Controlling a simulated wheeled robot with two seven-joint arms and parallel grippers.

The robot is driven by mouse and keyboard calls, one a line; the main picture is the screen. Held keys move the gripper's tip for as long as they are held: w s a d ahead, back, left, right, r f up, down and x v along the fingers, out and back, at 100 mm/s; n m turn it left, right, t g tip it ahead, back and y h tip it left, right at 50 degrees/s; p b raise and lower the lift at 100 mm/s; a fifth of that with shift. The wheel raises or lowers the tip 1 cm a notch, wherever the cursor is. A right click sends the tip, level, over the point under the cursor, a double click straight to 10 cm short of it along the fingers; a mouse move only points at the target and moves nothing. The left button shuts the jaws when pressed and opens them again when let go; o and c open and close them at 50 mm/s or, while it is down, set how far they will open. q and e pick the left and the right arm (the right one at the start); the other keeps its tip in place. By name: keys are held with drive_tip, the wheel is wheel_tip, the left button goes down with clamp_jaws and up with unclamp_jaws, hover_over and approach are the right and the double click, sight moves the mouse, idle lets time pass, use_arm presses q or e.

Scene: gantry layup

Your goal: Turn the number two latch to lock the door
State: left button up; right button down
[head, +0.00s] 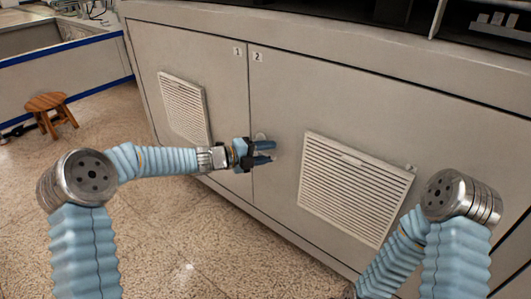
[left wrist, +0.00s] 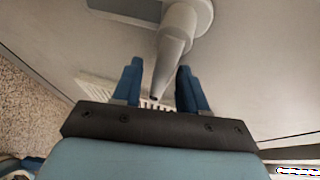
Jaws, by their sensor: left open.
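The door marked 2 (head: 300,100) lies flush in the front of a grey cabinet, beside the door marked 1 (head: 215,70). A pale grey latch (head: 261,136) sits on door 2 near its left edge, partly hidden by my left gripper (head: 268,153). In the left wrist view the latch (left wrist: 176,40) shows a round-ended plate and a tapered handle. My right gripper is not in view; only my right arm shows at the lower right.
White louvred vents sit on door 1 (head: 184,108) and door 2 (head: 353,188). A small pale fitting (head: 411,168) is by the right vent's upper corner. A wooden stool (head: 48,103) stands at the far left. The speckled floor (head: 190,235) before the cabinet is clear.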

use_arm(q)
clamp_jaws()
drive_tip(key=shift+f, duration=0.1)
drive_tip(key=f+m+y+b, duration=0.1)
drive_tip(key=m+b, duration=0.1)
drive_tip(key=b, duration=0.1)
drive_tip(key=shift+f+y, duration=0.2)
drive_tip(key=shift+y, duration=0.1)
drive_tip(key=m+y+b, duration=0.1)
drive_tip(key=f+m+t+b, duration=0.1)
drive_tip(key=b, duration=0.1)
drive_tip(key=shift+w+a+f+m+y, duration=0.15)
drive_tip(key=shift+w+a+m+y, duration=0.15)
drive_tip(key=shift+a+m+y, duration=0.1)
idle(0.4)
unclamp_jaws()
